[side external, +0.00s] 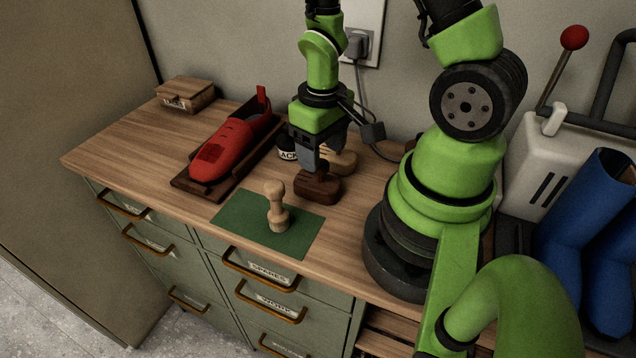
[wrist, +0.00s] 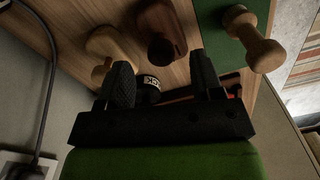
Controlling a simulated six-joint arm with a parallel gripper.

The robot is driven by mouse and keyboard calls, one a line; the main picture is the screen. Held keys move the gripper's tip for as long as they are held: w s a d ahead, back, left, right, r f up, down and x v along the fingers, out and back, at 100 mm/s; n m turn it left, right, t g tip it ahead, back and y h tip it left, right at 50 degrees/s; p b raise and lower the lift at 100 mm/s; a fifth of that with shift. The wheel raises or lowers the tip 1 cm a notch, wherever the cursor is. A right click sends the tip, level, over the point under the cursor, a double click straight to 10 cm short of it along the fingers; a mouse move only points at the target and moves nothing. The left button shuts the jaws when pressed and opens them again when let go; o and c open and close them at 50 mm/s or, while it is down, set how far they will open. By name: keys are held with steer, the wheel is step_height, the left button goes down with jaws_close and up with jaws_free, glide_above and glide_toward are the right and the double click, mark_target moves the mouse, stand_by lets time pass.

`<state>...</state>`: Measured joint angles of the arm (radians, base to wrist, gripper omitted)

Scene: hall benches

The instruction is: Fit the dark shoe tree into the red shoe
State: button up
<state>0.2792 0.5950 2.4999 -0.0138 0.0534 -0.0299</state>
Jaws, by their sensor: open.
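The dark shoe tree (side external: 318,190) sits on the wooden bench top, just below my gripper (side external: 314,166). In the wrist view the dark shoe tree (wrist: 158,22) shows beyond my gripper (wrist: 160,64), its near end lined up with the gap between the fingers. The fingers are apart and hold nothing. I cannot tell whether the tips reach around the tree's upper part. The red shoe (side external: 222,150) lies to the left on a dark wooden tray (side external: 190,187), its toe toward the front. In the wrist view a small red patch shows behind the right finger.
A pale shoe tree (side external: 343,161) stands close behind the dark one, and a black labelled tin (side external: 286,152) is near my gripper. A pale wooden peg (side external: 277,212) stands on a green mat (side external: 238,217) in front. A wooden box (side external: 185,94) is at the back left.

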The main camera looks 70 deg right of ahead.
mark_target(318, 178)
steer(key=shift+w+f, duration=0.1)
steer(key=shift+f, duration=2.25)
steer(key=c, duration=1)
